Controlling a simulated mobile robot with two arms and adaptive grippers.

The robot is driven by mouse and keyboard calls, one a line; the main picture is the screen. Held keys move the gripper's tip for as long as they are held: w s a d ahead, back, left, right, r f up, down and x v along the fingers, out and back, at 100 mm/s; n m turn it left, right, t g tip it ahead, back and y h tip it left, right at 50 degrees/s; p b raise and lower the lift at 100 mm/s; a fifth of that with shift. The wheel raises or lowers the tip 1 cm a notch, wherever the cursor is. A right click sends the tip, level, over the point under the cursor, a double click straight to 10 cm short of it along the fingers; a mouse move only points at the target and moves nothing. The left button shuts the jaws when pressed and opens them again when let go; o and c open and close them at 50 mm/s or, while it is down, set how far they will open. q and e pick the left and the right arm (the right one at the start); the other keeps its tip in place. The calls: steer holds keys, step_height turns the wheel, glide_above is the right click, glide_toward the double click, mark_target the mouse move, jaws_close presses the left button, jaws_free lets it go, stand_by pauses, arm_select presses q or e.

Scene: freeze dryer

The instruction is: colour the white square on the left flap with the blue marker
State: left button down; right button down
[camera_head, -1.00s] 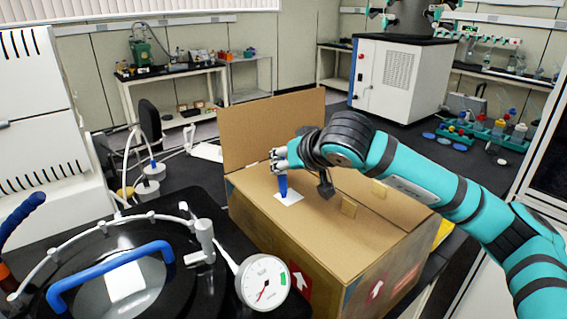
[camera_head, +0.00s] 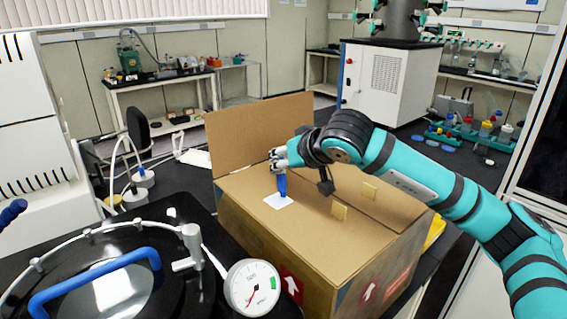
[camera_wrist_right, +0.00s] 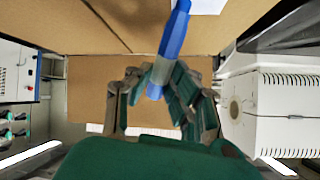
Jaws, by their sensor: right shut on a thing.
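The blue marker (camera_head: 282,186) points down in my right gripper (camera_head: 279,163), which is shut on its upper part. The white square (camera_head: 279,201) lies on the top flap of the cardboard box (camera_head: 330,228). The marker's lower end overlaps the square's far right part in the head view; I cannot tell whether it touches. The visible part of the square looks white. In the right wrist view, the marker (camera_wrist_right: 172,40) slants up from between the fingers, and the square (camera_wrist_right: 208,5) is cut off at the top edge. My left gripper is out of view.
A raised cardboard flap (camera_head: 262,132) stands behind the square. A round black lid with a blue handle (camera_head: 95,280) and a dial gauge (camera_head: 252,288) stand at the front left.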

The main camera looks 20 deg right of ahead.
steer(key=shift+s+a+b, duration=0.25)
steer(key=shift+a, duration=0.45)
steer(key=shift+s+a+b, duration=0.2)
steer(key=shift+s+a, duration=0.05)
steer(key=shift+a, duration=0.45)
steer(key=shift+d, duration=0.15)
steer(key=shift+w+d+b, duration=0.15)
steer(key=shift+w+d, duration=0.15)
steer(key=shift+d, duration=0.45)
steer(key=shift+w+d+b, duration=0.15)
steer(key=shift+w+d, duration=0.15)
steer(key=shift+d, duration=0.4)
steer(key=shift+a, duration=0.2)
steer(key=shift+s+a+b, duration=0.25)
steer(key=shift+s+a, duration=0.05)
steer(key=shift+a, duration=0.4)
steer(key=shift+s+a+b, duration=0.25)
steer(key=shift+a, duration=0.4)
steer(key=shift+w+d, duration=0.3)
steer(key=shift+d, duration=0.5)
steer(key=shift+w+d, duration=0.25)
steer(key=shift+d, duration=0.5)
